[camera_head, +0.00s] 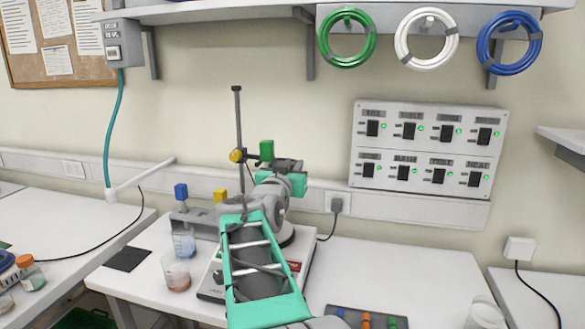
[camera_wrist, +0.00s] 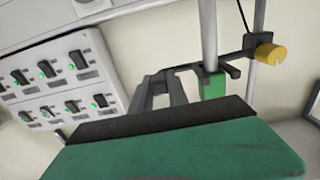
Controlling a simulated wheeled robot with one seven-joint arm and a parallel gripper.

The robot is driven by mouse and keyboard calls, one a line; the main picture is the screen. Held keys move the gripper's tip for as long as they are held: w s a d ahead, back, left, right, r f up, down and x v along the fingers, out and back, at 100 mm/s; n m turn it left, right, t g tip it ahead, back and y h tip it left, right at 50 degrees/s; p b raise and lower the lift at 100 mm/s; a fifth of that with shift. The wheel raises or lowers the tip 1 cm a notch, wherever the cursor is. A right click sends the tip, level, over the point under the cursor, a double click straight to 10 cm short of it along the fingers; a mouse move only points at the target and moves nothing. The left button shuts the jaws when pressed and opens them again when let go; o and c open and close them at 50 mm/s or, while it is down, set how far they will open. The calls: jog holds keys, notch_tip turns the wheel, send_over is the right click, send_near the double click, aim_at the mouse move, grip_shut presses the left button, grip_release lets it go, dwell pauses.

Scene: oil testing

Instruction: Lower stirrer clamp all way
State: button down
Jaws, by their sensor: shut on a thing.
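The stirrer clamp is a dark bracket with a yellow knob (camera_head: 236,156) on a thin upright rod (camera_head: 238,115), at the upper part of the stand in the head view. A green block (camera_head: 266,150) sits on the clamp. The wrist view, which looks upside down, shows the clamp's dark arm (camera_wrist: 190,69), the yellow knob (camera_wrist: 270,54), the green block (camera_wrist: 213,84) and a grey shaft (camera_wrist: 210,40). My gripper (camera_wrist: 160,82) is shut on the end of the clamp's arm. In the head view my own arm hides the fingers and the lower stand.
A grey hotplate base (camera_head: 212,282) stands beneath. A switch panel (camera_head: 430,150) is on the wall behind. A dark tray (camera_head: 350,312) lies at front right. The right tabletop (camera_head: 410,275) is mostly clear.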

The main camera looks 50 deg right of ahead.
notch_tip(320, 180, down, 7)
jog(key=b, duration=0.5)
jog(key=shift+f, duration=0.1)
jog(key=c, duration=1.4)
grip_release()
jog(key=shift+o, duration=0.6)
jog(key=shift+r, duration=0.2)
jog(key=b+v, duration=0.1)
jog(key=v, duration=0.6)
jog(key=shift+s+a, duration=0.2)
jog(key=shift+a, duration=0.2)
